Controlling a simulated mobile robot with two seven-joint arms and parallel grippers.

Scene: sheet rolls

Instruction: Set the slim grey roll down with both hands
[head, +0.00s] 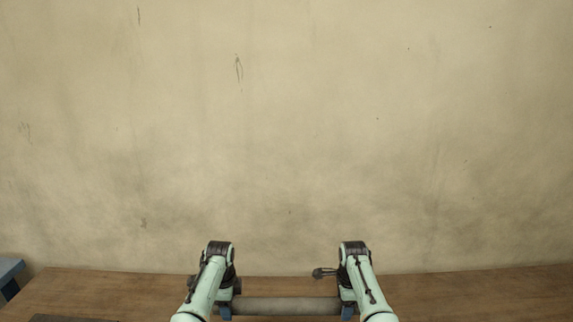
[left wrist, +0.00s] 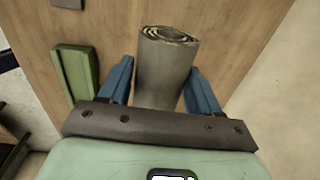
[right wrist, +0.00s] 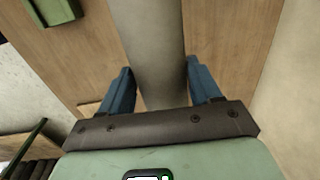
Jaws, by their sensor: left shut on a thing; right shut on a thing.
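The slim grey roll (head: 287,306) lies level across the bottom of the head view, between my two grippers. My left gripper (head: 226,312) is shut on it near one end; the left wrist view shows the roll (left wrist: 165,70) between the blue fingers (left wrist: 160,92), its spiral-wound end facing up the picture. My right gripper (head: 347,312) is shut on the other part of the roll; the right wrist view shows the roll (right wrist: 150,45) between the blue fingers (right wrist: 160,92). I cannot tell whether the roll touches the table or hangs above it.
A green block-like thing (left wrist: 75,75) lies on the wood beside the left gripper; a green thing (right wrist: 52,10) also shows in the right wrist view. A plain wall (head: 290,130) stands behind. A grey-blue surface (head: 10,270) is at far left.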

